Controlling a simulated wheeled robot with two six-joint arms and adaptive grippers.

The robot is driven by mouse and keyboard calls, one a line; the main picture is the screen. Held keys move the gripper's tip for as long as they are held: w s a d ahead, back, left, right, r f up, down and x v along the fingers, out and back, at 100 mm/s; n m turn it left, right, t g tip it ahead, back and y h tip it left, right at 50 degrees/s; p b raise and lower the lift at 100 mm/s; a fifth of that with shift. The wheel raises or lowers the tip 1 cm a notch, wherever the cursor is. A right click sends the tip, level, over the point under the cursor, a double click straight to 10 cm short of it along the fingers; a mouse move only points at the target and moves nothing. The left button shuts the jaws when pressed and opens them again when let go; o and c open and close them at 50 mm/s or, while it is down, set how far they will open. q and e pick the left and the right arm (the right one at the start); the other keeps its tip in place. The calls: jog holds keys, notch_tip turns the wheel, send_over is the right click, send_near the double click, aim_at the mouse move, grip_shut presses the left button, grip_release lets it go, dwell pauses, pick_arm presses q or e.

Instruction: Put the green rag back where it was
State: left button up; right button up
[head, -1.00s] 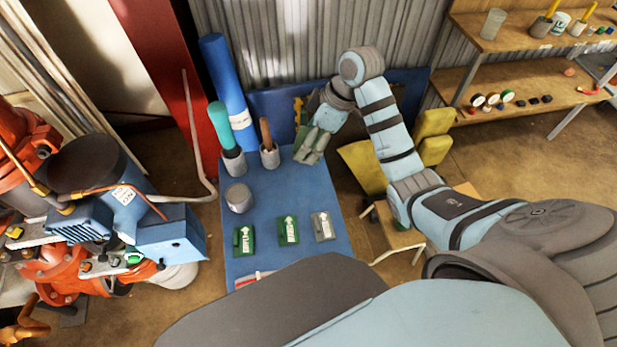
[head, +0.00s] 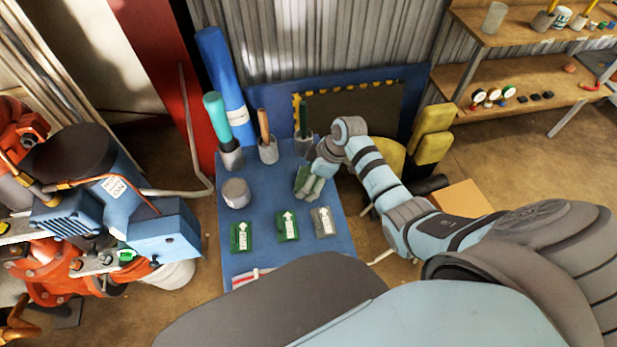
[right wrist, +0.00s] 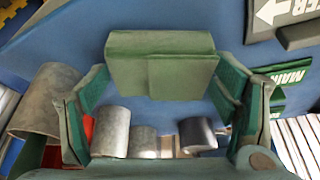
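The green rag (right wrist: 160,65) is a folded, block-like green bundle in the right wrist view. It spans the gap between the fingertips of my right gripper (right wrist: 160,85), and the pads meet its two sides. In the head view the right gripper (head: 309,186) is over the right side of the blue table mat (head: 262,203), with the green rag (head: 301,178) partly hidden at its fingers. I cannot tell how far the rag is above the mat. My left gripper is not in view.
Grey cups hold a teal roll (head: 214,106), a brown-handled tool (head: 263,122) and a dark green handle (head: 303,117) along the back. A grey tin (head: 235,193) stands at left. Green tags (head: 287,226) and a grey tag (head: 323,221) lie in front. Blue-orange machinery (head: 150,225) stands left.

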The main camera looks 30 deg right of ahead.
jog(key=shift+o, duration=0.6)
jog(key=shift+w, duration=0.1)
jog(key=p+v, duration=0.2)
jog(key=v, duration=1)
jog(key=shift+p, duration=0.35)
